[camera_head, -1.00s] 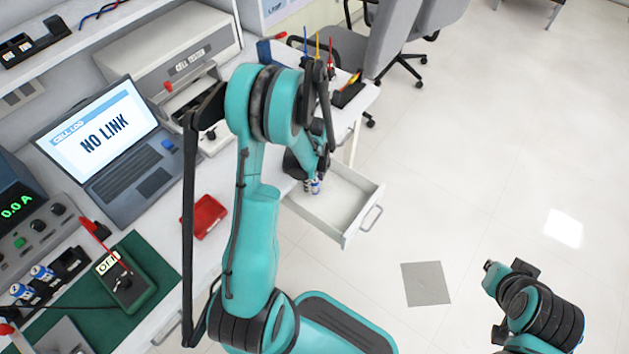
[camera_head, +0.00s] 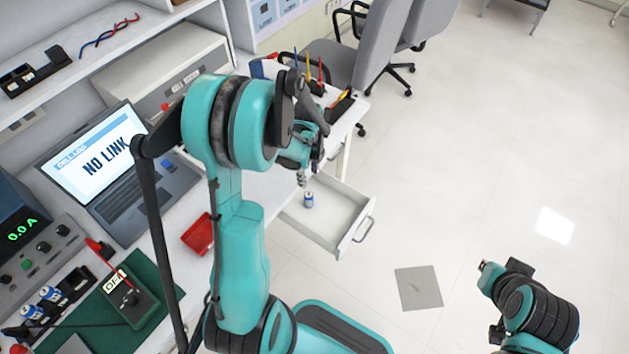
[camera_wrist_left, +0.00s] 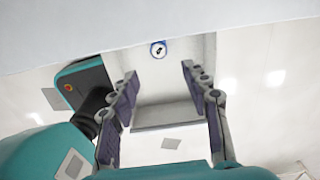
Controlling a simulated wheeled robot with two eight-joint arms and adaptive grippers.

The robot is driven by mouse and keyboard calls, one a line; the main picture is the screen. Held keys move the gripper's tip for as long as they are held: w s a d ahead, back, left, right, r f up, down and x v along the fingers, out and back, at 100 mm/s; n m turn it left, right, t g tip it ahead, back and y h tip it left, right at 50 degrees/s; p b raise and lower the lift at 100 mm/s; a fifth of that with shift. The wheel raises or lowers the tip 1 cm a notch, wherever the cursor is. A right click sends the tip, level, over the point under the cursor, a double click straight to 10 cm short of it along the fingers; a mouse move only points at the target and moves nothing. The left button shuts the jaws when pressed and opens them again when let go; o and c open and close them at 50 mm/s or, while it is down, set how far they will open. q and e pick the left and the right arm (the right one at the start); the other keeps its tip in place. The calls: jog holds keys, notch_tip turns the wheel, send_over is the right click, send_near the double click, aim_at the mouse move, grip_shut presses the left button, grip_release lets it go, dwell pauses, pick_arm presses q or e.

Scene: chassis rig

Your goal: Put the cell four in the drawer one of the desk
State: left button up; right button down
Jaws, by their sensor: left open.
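A blue and silver cell (camera_head: 308,199) stands, seemingly upright, inside the pulled-out white drawer (camera_head: 352,232) of the desk. It also shows end-on in the left wrist view (camera_wrist_left: 158,49), near the drawer's inner part by the desk edge. My left gripper (camera_head: 301,180) is above the drawer, just above the cell and apart from it. In the left wrist view its fingers (camera_wrist_left: 160,95) are spread wide with nothing between them. My right arm (camera_head: 535,305) shows at the lower right, but I do not see its gripper.
The desk (camera_head: 262,185) carries a laptop (camera_head: 125,175), a red tray (camera_head: 197,235) and a green mat (camera_head: 165,272). More blue cells (camera_head: 50,294) sit in a black holder at the left. Pens and tools stand near the desk's far end. Chairs (camera_head: 375,45) are behind; the floor right is clear.

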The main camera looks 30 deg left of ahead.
pick_arm(q)
jog(key=s+d+r+n+t, duration=0.3)
jog(key=s+d+r+n, duration=0.2)
jog(key=d+r+n, duration=0.2)
jog(key=s+d+r+n+t, duration=0.4)
jog(key=s+d+r+n, duration=0.2)
jog(key=r+n, duration=0.4)
jog(key=shift+s+d+r+n, duration=0.2)
jog(key=shift+d+r+n, duration=0.2)
jog(key=shift+n, duration=0.4)
jog(key=shift+f, duration=0.1)
